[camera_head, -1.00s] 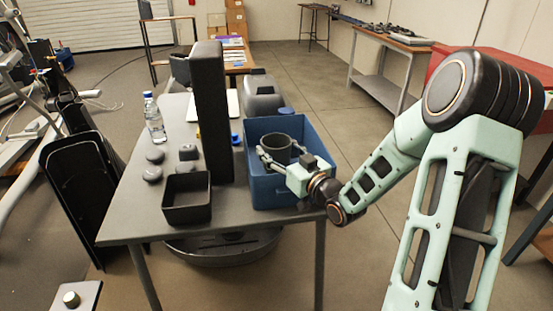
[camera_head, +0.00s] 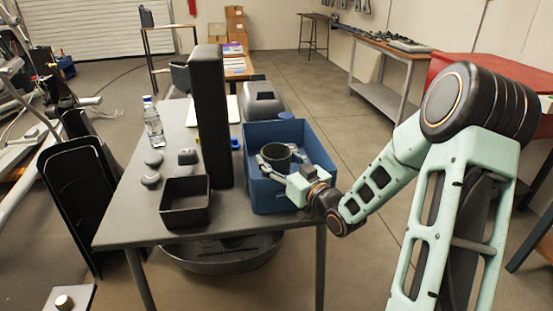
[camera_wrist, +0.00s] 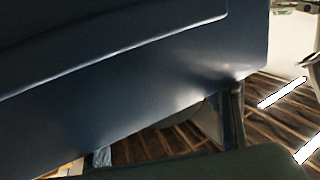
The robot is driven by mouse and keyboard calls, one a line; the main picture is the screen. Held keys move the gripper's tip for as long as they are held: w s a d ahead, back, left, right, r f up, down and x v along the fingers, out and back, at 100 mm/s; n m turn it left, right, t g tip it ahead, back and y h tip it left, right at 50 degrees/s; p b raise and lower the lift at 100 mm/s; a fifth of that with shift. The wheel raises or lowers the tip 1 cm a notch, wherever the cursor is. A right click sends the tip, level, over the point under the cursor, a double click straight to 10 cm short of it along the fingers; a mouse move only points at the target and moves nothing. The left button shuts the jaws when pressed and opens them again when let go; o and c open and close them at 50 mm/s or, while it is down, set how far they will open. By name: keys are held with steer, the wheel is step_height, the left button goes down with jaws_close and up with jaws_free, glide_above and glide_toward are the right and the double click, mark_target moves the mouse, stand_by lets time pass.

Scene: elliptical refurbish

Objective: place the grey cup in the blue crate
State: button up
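The grey cup (camera_head: 277,153) is upright, with its round open rim facing up, inside the outline of the blue crate (camera_head: 281,198). My gripper (camera_head: 276,163) reaches in over the crate's front right side, with a finger on either side of the cup. It appears shut on the cup. The cup's lower part is hidden by the fingers and the crate wall, so I cannot tell whether it touches the crate floor. In the wrist view a large dark blue wall of the crate (camera_wrist: 140,85) fills most of the picture.
The crate stands on a grey table (camera_head: 128,212) at its right edge. A tall dark column (camera_head: 212,115) stands left of it, with a black open bin (camera_head: 185,204) in front. A bottle (camera_head: 153,122) and several small dark objects are further left. A grey case (camera_head: 263,100) is behind.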

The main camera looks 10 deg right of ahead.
steer(key=shift+o, duration=0.9)
steer(key=shift+s+f, duration=0.1)
steer(key=shift+f, duration=0.4)
steer(key=shift+r+p, duration=0.55)
steer(key=shift+p, duration=0.15)
steer(key=p+v, duration=0.1)
steer(key=v, duration=1)
steer(key=shift+s+d+r, duration=0.25)
steer(key=shift+s+r, duration=0.05)
steer(key=shift+s, duration=0.05)
